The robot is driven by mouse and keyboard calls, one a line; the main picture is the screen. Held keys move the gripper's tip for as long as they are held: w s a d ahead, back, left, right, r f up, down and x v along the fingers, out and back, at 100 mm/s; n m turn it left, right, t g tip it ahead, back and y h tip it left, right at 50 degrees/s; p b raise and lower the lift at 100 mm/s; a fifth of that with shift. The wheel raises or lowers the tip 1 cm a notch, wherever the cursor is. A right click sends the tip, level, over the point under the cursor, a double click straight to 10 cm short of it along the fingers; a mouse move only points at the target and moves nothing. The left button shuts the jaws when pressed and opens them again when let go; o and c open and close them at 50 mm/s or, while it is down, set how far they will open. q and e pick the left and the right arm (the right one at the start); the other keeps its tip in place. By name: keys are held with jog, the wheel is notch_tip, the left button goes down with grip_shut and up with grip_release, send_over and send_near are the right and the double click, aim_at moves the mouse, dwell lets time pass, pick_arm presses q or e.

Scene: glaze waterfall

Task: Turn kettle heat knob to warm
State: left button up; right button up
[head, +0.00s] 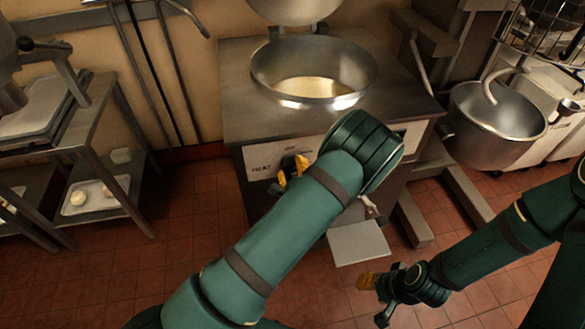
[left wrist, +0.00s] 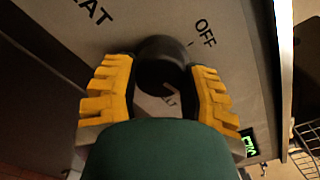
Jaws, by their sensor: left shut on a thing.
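The kettle (head: 258,77) is a large steel bowl set in a steel cabinet, with pale contents. Its heat panel (head: 262,162) is on the cabinet front, with HEAT printed on it. The knob's pointer and the other marks are hidden or unclear. My right gripper (head: 374,298) is low over the floor, apparently open and empty.
A mixer bowl (head: 493,125) stands at the right. A steel rack (head: 75,130) with trays stands at the left. A flat pale plate (head: 358,243) is below the kettle front. A small green display (left wrist: 250,143) is on the panel.

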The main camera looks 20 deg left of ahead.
pick_arm(q)
jog(key=shift+n+b, duration=0.35)
jog(key=shift+n, duration=0.85)
jog(key=shift+r, duration=0.1)
jog(key=shift+w, duration=0.1)
jog(key=o, duration=1.2)
jog(key=shift+o, duration=0.2)
jog(key=v, duration=1.2)
